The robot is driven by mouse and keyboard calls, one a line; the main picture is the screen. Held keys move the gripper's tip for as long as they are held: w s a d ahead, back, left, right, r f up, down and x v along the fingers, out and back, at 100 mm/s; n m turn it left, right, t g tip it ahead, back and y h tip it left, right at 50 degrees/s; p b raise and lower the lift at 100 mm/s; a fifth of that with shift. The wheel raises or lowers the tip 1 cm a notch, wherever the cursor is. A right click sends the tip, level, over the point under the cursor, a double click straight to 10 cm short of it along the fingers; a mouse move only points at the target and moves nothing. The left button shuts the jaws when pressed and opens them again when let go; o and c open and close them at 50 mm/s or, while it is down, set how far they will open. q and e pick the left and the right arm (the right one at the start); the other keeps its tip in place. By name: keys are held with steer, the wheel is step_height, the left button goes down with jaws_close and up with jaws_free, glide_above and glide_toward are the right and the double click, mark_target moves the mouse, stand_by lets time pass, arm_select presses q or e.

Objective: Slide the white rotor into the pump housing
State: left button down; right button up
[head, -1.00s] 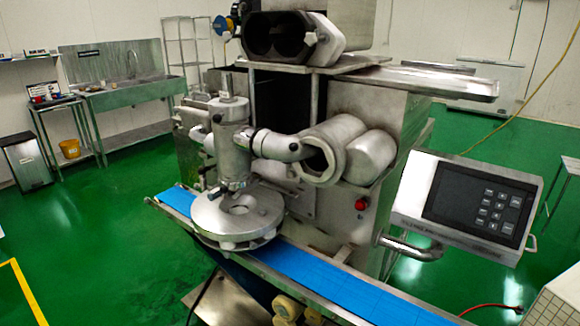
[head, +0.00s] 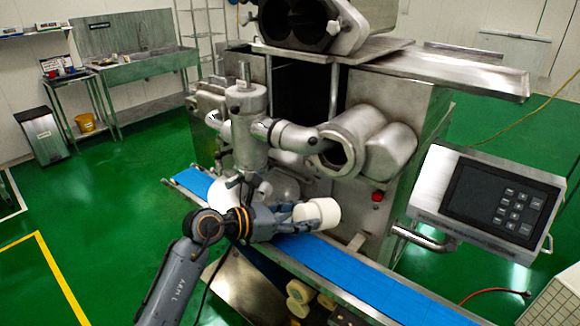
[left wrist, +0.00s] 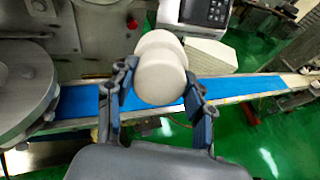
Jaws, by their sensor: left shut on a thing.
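My left gripper (head: 305,213) is shut on the white rotor (head: 318,213), a short, thick cylinder, above the blue conveyor. In the left wrist view the rotor (left wrist: 160,72) sits between the two fingers of my left gripper (left wrist: 160,82). The open metal pump housing (head: 356,130), with a dark round mouth, is on the machine front, above and to the right of the rotor. The rotor is apart from it. My right gripper is not in view.
A vertical metal nozzle head (head: 247,130) with a side pipe (head: 285,136) stands behind my left arm. The blue conveyor (head: 345,268) runs below. A twin-bore metal block (head: 345,25) is at the top, and a control panel (head: 490,203) is at the right.

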arm_select(q)
steer(key=w+a+r+n+t+y+p, duration=0.1)
steer(key=w+a+r+n+t, duration=0.1)
steer(key=w+r+n+t, duration=0.35)
steer(key=shift+m+t+y, duration=0.3)
steer(key=shift+m+t, duration=0.35)
steer(key=shift+t, duration=0.1)
steer(key=b+x, duration=0.2)
steer(key=x, duration=0.1)
steer(key=b+x, duration=0.1)
steer(key=x, duration=0.1)
steer(key=shift+w+a+f, duration=0.25)
steer(key=shift+a+f, duration=0.05)
steer(key=shift+s+a, duration=0.1)
steer(key=shift+f, duration=0.25)
